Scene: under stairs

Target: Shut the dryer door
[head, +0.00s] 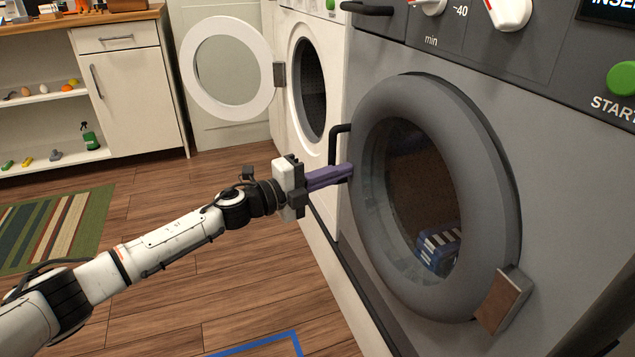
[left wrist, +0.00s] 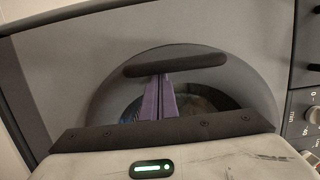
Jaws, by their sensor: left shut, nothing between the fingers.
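The grey dryer (head: 560,130) stands at the right in the head view. Its round grey door (head: 480,200) has a dark glass window and lies flat against the front or nearly so; I cannot tell whether a small gap is left. A dark bar handle (head: 340,133) is on the door's left edge; it also shows in the left wrist view (left wrist: 175,60). A hinge block (head: 503,300) is at lower right. My left gripper (head: 348,171) is shut and empty, its purple fingers at the door's left rim, just below the handle. Contact is unclear. My right gripper is out of view.
A white machine (head: 330,190) stands left of the dryer with its round door (head: 228,68) swung open. A white cabinet (head: 132,95) and shelves are at the back left. A striped rug (head: 50,230) lies on the wooden floor, which is otherwise largely clear.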

